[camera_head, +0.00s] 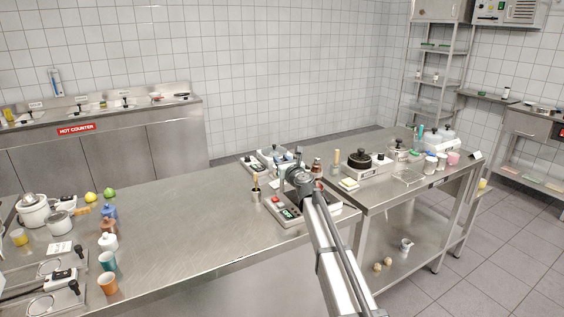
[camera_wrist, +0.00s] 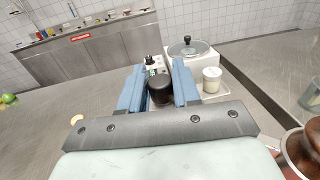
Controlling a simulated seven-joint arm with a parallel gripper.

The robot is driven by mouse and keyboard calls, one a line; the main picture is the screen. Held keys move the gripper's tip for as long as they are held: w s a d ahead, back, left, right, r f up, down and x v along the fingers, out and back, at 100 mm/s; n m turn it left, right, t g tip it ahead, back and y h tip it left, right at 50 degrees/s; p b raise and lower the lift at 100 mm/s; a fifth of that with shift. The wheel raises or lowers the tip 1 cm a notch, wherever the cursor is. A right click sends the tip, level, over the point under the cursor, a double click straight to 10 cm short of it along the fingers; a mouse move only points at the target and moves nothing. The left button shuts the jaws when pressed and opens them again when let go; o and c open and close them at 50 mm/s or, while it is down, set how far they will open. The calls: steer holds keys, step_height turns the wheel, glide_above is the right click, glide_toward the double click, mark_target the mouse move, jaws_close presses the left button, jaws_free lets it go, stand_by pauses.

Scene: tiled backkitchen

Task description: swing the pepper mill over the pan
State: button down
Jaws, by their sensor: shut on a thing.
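In the wrist view my gripper (camera_wrist: 158,84) has its two blue fingers closed on a dark, round-topped thing, which I take to be the pepper mill (camera_wrist: 160,90). Its lower part is hidden. A pan with a glass lid and black knob (camera_wrist: 188,47) sits on a white unit beyond the fingers, to the right. The mill is nearer the camera and apart from this pan. In the head view the lidded pan (camera_head: 272,151) stands behind my gripper (camera_head: 292,165). My wrist covers most of the fingers, and I cannot make out the mill there.
A pale jar (camera_wrist: 211,80) stands right of the fingers. A brown rounded thing (camera_wrist: 304,150) is close at lower right. A control box (camera_head: 285,210) and a cup of utensils (camera_head: 256,194) stand near my arm. The steel counter (camera_head: 185,215) is clear left of them.

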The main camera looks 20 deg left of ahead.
steer(key=shift+m+t+h, duration=0.4)
steer(key=shift+m+h, duration=0.1)
steer(key=shift+h, duration=0.1)
stand_by(0.3)
steer(key=c, duration=0.9)
jaws_free()
steer(key=shift+c, duration=0.2)
steer(key=v, duration=1.3)
steer(key=shift+s+d, duration=0.2)
steer(key=shift+s, duration=0.15)
steer(key=shift+o, duration=0.3)
